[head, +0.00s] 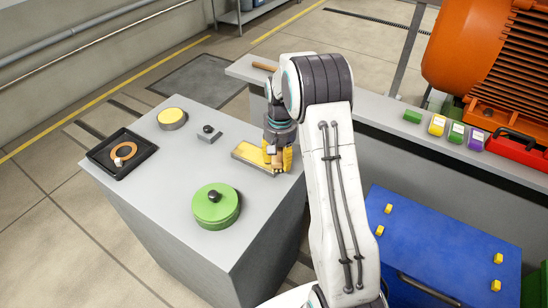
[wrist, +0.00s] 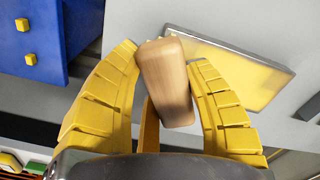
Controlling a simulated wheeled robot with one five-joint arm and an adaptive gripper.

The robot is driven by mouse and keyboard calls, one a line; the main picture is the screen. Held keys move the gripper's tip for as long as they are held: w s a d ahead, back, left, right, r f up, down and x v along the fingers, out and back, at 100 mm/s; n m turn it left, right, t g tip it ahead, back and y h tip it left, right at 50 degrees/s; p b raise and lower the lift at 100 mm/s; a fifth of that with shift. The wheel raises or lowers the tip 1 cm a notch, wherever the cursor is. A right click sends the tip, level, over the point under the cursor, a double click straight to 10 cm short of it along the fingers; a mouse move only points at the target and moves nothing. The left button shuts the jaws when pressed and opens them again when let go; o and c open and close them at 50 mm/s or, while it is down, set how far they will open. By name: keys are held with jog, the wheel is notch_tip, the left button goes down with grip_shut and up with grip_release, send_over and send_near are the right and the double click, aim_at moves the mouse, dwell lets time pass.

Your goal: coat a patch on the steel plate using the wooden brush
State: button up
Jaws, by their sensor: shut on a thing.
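The steel plate (head: 246,157) lies on the grey cabinet top, near its right edge. Its top is largely yellow inside a grey border; it also shows in the wrist view (wrist: 285,72). My gripper (head: 277,162) is over the right end of the plate, pointing down. In the wrist view its yellow fingers (wrist: 168,75) are closed around the wooden brush (wrist: 165,75), whose block-like wooden handle shows between them. The brush's bristles are hidden, so I cannot tell whether they touch the plate.
A green round lidded pot (head: 215,208), a yellow round tin (head: 172,118), a small grey block with a black knob (head: 209,134) and a black tray (head: 122,168) share the cabinet top. A grey ledge (head: 385,120) runs behind; a blue cabinet (head: 440,240) stands right.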

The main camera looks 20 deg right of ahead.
aim_at(260, 158)
jog(key=shift+s+d, duration=0.3)
jog(key=shift+s, duration=0.2)
jog(key=shift+a, duration=0.1)
jog(key=shift+s+a+f+b, duration=0.1)
jog(key=shift+s+a+b, duration=0.1)
jog(key=shift+a+b, duration=0.25)
jog(key=shift+w+a+p, duration=0.7)
jog(key=shift+w+a, duration=0.05)
jog(key=shift+w, duration=0.45)
jog(key=shift+w+a+p, duration=0.65)
jog(key=shift+w+a, duration=0.15)
jog(key=shift+w, duration=0.35)
jog(key=shift+w+a+p, duration=0.7)
jog(key=shift+w+a, duration=0.05)
jog(key=shift+w, duration=0.45)
jog(key=shift+w+a+p, duration=0.55)
jog(key=shift+w+a, duration=0.05)
jog(key=shift+w, duration=0.3)
jog(key=shift+w+a+p, duration=0.5)
jog(key=shift+w+a, duration=0.15)
jog(key=shift+w, duration=0.3)
jog(key=shift+w+a+p, duration=0.55)
jog(key=shift+w+a, duration=0.05)
jog(key=shift+w, duration=0.3)
jog(key=shift+s+d, duration=0.1)
